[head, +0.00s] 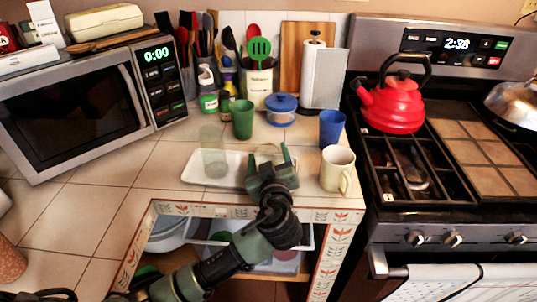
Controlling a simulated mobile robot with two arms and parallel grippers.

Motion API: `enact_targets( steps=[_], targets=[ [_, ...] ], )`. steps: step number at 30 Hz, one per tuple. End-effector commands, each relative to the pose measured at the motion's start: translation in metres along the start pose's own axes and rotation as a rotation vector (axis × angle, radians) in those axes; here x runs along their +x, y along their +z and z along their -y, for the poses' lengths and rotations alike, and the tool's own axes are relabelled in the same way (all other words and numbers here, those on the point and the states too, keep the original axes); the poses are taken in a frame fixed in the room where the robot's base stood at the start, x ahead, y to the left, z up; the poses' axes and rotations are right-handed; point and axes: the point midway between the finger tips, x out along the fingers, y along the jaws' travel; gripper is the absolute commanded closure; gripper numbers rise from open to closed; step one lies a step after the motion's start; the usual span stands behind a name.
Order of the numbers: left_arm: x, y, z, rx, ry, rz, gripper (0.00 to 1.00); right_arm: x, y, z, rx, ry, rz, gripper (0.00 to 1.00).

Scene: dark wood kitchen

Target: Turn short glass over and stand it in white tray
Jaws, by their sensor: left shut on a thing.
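The white tray (196,175) lies on the tiled counter near its front edge. A clear, taller glass (213,152) stands at the tray's left part. My left gripper (269,160) is over the tray's right part, fingers pointing away from me. It is shut on the short glass (268,151), a faint see-through shape between the fingers. The gripper body hides the lower part of this glass. I cannot tell which way up it is or whether it touches the tray. My right gripper is not in view.
A cream mug (337,169) stands close right of my left gripper, with a blue cup (331,128) behind it. The counter left of the tray is clear. The stove with a red kettle (393,101) is at right.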

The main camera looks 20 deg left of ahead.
Motion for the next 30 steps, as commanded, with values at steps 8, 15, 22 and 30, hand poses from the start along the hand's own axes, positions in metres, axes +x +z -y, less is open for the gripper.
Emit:
enact_targets(
  steps=[8, 15, 22, 30],
  targets=[
    [0.000, -0.001, 0.000, 0.000, 0.001, -0.002, 0.25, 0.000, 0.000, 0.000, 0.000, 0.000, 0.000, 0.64],
    [0.000, 0.000, 0.000, 0.000, 0.001, -0.001, 0.05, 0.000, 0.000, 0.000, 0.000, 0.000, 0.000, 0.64],
    [-0.005, 0.002, 0.000, -0.001, 0.001, 0.002, 0.05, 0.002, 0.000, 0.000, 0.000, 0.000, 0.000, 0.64],
    [-0.049, 0.003, 0.000, -0.003, 0.002, 0.004, 0.05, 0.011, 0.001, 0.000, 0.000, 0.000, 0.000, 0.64]
  ],
)
